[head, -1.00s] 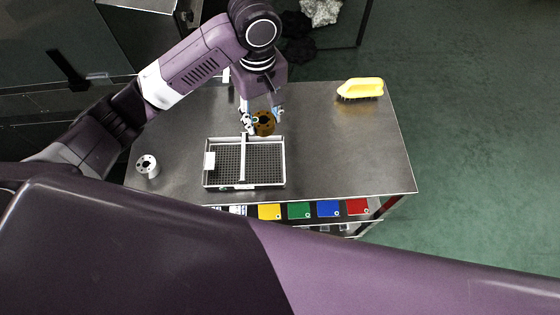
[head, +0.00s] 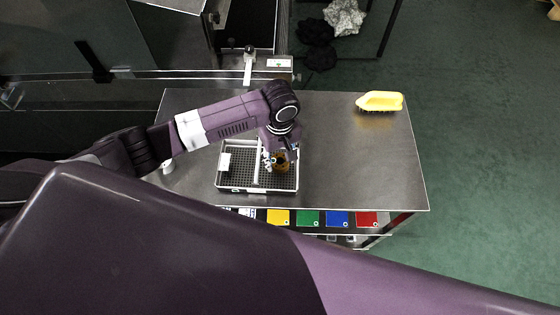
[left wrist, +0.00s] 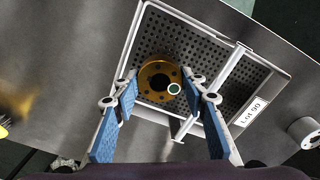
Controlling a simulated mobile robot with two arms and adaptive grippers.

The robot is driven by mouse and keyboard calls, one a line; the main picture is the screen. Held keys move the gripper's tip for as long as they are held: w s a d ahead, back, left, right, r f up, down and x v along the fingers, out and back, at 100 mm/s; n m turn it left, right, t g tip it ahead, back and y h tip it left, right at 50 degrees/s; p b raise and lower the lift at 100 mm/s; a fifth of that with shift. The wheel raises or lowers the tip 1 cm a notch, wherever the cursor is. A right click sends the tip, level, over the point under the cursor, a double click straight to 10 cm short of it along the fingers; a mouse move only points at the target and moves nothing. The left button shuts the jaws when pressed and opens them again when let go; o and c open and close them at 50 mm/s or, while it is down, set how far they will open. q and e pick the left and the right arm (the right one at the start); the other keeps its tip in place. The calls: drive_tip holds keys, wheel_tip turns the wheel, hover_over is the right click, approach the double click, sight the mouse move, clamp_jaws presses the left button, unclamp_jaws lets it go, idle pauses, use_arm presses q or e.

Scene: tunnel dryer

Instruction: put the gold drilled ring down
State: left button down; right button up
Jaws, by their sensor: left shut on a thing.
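The gold drilled ring (head: 281,165) is between the fingertips of my left gripper (head: 279,157), which is shut on it. In the left wrist view the ring (left wrist: 152,73) lies flat-on between the blue-padded fingers of the gripper (left wrist: 160,88). It is over the perforated floor of the white-rimmed tray (head: 218,172), in the compartment away from the label; I cannot tell whether it touches the floor. The tray (left wrist: 141,20) has a light divider bar (left wrist: 218,88) across it. My right gripper is not in view.
The tray's label (left wrist: 250,110) is on the other compartment's side. A grey metal cylinder (left wrist: 304,131) stands beside the tray. A yellow brush (head: 380,101) lies at the back right of the steel table (head: 360,165). Coloured cards (head: 308,218) sit below the front edge.

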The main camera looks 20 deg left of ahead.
sight(280, 161)
use_arm(q)
drive_tip(key=shift+w+f, duration=0.1)
drive_tip(key=shift+f, duration=1)
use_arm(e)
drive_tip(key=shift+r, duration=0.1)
use_arm(q)
drive_tip(key=shift+d+f, duration=0.1)
drive_tip(key=shift+f, duration=0.05)
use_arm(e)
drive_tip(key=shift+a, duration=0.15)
use_arm(q)
drive_tip(key=c, duration=1.4)
unclamp_jaws()
drive_tip(key=shift+c, duration=0.2)
drive_tip(key=shift+o, duration=1.3)
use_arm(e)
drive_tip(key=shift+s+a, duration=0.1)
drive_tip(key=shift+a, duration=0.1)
use_arm(q)
wheel_tip(280, 161, up, 12)
drive_tip(key=shift+b, duration=0.4)
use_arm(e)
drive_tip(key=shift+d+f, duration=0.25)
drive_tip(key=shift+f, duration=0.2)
